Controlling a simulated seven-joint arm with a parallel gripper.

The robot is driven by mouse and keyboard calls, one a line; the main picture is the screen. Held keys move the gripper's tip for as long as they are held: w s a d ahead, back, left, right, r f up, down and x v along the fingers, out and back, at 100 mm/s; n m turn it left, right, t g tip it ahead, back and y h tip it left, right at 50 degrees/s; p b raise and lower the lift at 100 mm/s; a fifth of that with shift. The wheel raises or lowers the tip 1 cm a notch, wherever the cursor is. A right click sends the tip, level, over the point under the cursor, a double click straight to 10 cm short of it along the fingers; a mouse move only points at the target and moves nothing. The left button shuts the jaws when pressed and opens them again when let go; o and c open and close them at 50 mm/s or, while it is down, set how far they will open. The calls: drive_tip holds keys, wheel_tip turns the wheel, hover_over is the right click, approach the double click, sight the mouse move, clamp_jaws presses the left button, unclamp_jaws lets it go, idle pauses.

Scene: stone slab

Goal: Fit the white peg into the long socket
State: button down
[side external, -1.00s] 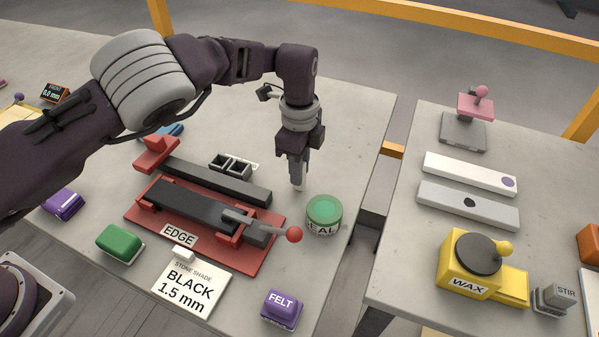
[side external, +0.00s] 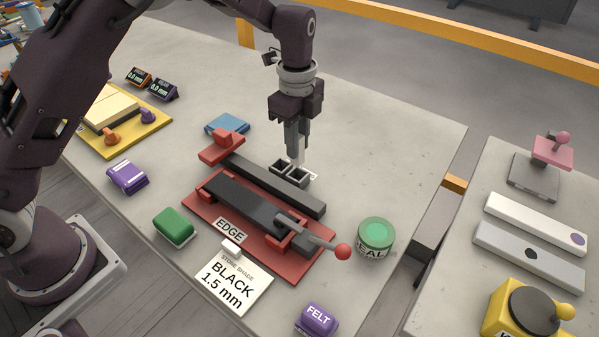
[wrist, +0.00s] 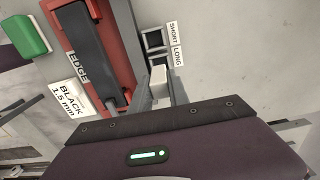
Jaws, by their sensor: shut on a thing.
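My gripper (side external: 296,143) is shut on the white peg (side external: 300,158) and holds it upright, pointing down, just behind the two dark square sockets. In the wrist view the peg (wrist: 158,84) shows between the fingers, close to the long socket (wrist: 157,60), which sits beside the LONG label. In the side view the long socket (side external: 298,177) is the right one. The short socket (side external: 280,166) is next to it on the left. Both look empty. Whether the peg's tip is above the long socket or beside it I cannot tell.
A dark bar (side external: 270,184) and the red EDGE fixture (side external: 302,268) with its ball-ended lever lie in front of the sockets. A green-lidded tin (side external: 376,238) stands to the right. The slab behind the sockets is clear.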

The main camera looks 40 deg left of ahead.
sight(296, 164)
wheel_tip(296, 164, down, 6)
drive_tip(key=shift+f, duration=0.2)
drive_tip(key=shift+f, duration=0.1)
drive_tip(key=shift+f, duration=0.25)
drive_tip(key=c, duration=1.5)
unclamp_jaws()
drive_tip(key=shift+o, duration=1.2)
drive_tip(key=shift+f, duration=0.1)
drive_tip(key=shift+s, duration=0.2)
drive_tip(key=shift+f, duration=0.1)
drive_tip(key=r, duration=1.3)
drive_tip(key=shift+w+r, duration=0.1)
drive_tip(key=shift+w, duration=0.1)
